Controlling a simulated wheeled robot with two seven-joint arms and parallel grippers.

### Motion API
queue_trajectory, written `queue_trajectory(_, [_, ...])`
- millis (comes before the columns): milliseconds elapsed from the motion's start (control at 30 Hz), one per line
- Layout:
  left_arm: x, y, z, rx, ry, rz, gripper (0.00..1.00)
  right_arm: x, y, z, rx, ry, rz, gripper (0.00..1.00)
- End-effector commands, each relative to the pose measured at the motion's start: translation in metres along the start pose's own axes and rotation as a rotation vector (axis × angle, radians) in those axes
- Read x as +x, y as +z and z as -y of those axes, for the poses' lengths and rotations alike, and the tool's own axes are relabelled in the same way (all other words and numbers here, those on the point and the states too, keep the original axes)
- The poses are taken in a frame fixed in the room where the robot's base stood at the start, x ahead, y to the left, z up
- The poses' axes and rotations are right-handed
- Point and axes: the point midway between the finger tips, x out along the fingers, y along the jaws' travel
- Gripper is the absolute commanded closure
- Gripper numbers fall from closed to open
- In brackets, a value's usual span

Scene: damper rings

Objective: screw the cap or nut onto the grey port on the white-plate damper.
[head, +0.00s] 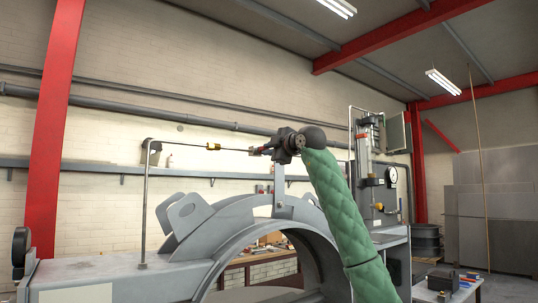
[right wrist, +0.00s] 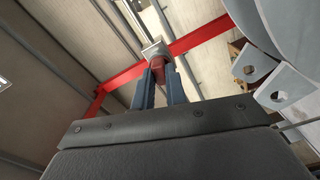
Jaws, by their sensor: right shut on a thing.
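My right gripper (head: 259,151) is at the end of the green-sleeved arm, its fingers pointing left above the large grey arch (head: 190,240). In the right wrist view its two blue-grey fingers (right wrist: 160,78) are shut on a small red piece (right wrist: 161,67); its exact shape is unclear. A pale square block (right wrist: 155,48) shows just beyond the fingertips; I cannot tell whether it touches the red piece. A thin pipe with a brass fitting (head: 214,147) runs toward the gripper from the left. I cannot make out the grey port. My left gripper is out of view.
A light bracket (head: 279,190) rises from the arch just below the gripper. Holed lugs (head: 187,213) stand on the arch, and also show in the wrist view (right wrist: 262,64). A column with a gauge (head: 391,176) stands at right. Space above the gripper is clear.

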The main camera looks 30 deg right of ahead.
Motion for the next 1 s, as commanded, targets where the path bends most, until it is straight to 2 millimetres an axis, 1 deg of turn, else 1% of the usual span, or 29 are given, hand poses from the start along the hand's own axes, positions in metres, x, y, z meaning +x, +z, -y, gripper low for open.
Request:
queue_trajectory(133, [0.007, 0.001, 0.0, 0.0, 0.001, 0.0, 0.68, 0.001, 0.0, 0.003, 0.075, 0.0, -0.002, 1.0])
queue_trajectory(267, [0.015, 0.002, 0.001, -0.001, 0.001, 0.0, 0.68, 0.001, 0.0, 0.002, 0.212, 0.001, -0.002, 1.0])
queue_trajectory(500, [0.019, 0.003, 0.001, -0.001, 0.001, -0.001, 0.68, 0.001, 0.0, 0.001, 0.342, 0.001, -0.001, 1.0])
queue_trajectory(700, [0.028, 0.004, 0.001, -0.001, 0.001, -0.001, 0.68, 0.001, 0.0, 0.002, 0.535, 0.001, -0.001, 1.0])
queue_trajectory(933, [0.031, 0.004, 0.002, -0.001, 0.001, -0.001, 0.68, 0.001, 0.0, 0.001, 0.657, 0.002, 0.0, 1.0])
queue_trajectory(1000, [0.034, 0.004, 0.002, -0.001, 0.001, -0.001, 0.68, 0.001, 0.0, 0.002, 0.726, 0.002, -0.001, 1.0])
